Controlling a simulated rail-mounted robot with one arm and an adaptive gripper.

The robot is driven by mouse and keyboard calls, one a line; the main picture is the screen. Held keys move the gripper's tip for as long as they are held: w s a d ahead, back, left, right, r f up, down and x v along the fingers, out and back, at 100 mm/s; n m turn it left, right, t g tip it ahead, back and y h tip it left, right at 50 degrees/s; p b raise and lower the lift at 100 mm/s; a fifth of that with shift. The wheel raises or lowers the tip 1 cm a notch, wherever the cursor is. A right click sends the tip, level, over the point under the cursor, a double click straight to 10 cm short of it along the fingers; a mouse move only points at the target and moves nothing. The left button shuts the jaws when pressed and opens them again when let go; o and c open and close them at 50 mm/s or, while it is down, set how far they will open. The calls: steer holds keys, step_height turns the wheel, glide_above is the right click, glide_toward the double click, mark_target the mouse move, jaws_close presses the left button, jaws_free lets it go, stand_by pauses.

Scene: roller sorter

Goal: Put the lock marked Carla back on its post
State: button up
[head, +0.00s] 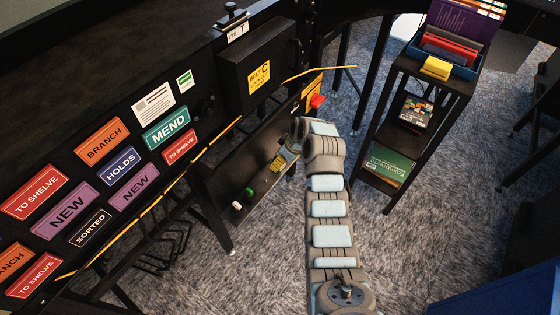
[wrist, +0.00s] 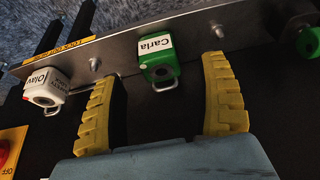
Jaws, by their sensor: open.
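In the wrist view the green lock marked Carla (wrist: 160,65) has a white name label facing me and a metal shackle at its lower side. It lies against a grey metal rail (wrist: 190,30) between two bolt-like posts, left (wrist: 97,64) and right (wrist: 218,58). I cannot tell whether a post goes through it. My gripper (wrist: 158,85) is open, its yellow ridged fingers on either side of the lock, apart from it. In the head view my gripper (head: 281,161) is over the dark shelf, near a green lock (head: 249,192) whose name is unreadable there.
A white lock (wrist: 44,86), apparently marked Olav, is at the left, and another green lock (wrist: 306,45) is at the right edge. A red button (head: 317,101) on yellow sits above the shelf. A black rack (head: 400,115) with books stands to the right, with carpet between.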

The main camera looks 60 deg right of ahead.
steer(key=v, duration=0.8)
steer(key=shift+r, duration=0.2)
